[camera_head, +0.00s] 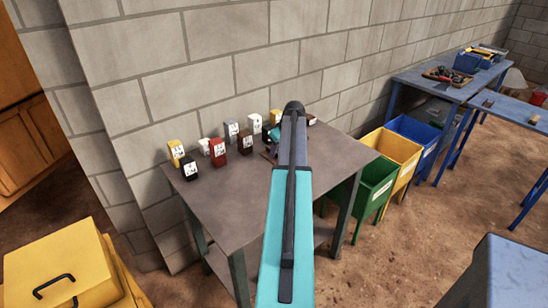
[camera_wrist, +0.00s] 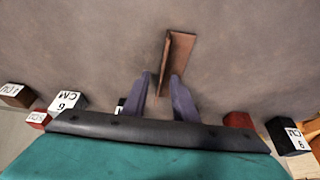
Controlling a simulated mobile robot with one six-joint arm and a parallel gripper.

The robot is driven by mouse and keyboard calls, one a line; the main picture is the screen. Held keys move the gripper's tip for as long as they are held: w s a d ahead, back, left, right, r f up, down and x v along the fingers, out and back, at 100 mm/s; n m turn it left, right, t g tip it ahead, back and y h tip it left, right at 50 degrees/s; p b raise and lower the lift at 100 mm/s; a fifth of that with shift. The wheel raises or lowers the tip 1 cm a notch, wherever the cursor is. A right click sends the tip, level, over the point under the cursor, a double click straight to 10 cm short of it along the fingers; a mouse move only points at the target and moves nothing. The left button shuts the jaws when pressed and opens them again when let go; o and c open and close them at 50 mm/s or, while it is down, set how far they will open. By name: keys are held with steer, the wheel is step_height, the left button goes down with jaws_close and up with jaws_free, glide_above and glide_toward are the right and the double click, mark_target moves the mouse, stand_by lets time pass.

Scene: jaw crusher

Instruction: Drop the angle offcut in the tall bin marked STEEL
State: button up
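The angle offcut (camera_wrist: 178,62), a rust-brown L-shaped piece, lies on the grey tabletop in the wrist view. My gripper (camera_wrist: 161,76) is open, with its two purple-grey fingers apart and the offcut's near end between them. I cannot tell whether either finger touches it. In the head view my arm covers most of the gripper and I cannot make out the offcut clearly. A green bin (camera_head: 374,187), a yellow bin (camera_head: 398,155) and a blue bin (camera_head: 415,133) stand in a row right of the table. Their labels are too small to read, so I cannot tell which says STEEL.
Several small labelled blocks, including a red one (camera_head: 217,152) and a yellow one (camera_head: 176,152), stand along the back of the grey table (camera_head: 235,210). A block wall is behind. Blue benches (camera_head: 440,85) stand at the right. Brown floor (camera_head: 410,240) is clear before the bins.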

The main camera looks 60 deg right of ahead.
stand_by(0.5)
jaws_close()
steer(key=shift+r, duration=0.1)
steer(key=shift+r+b, duration=0.45)
steer(key=shift+r, duration=0.25)
steer(key=shift+w+r+b, duration=0.1)
steer(key=shift+r+b, duration=0.3)
steer(key=shift+r, duration=0.45)
steer(key=s+d+b, duration=0.1)
steer(key=s, duration=0.4)
steer(key=s+d+r+b, duration=0.1)
steer(key=s+d, duration=0.1)
steer(key=s, duration=0.3)
steer(key=s+d+b, duration=0.1)
steer(key=s+d, duration=0.1)
steer(key=s, duration=0.3)
steer(key=shift+s+r+b, duration=0.15)
steer(key=shift+r+b, duration=0.2)
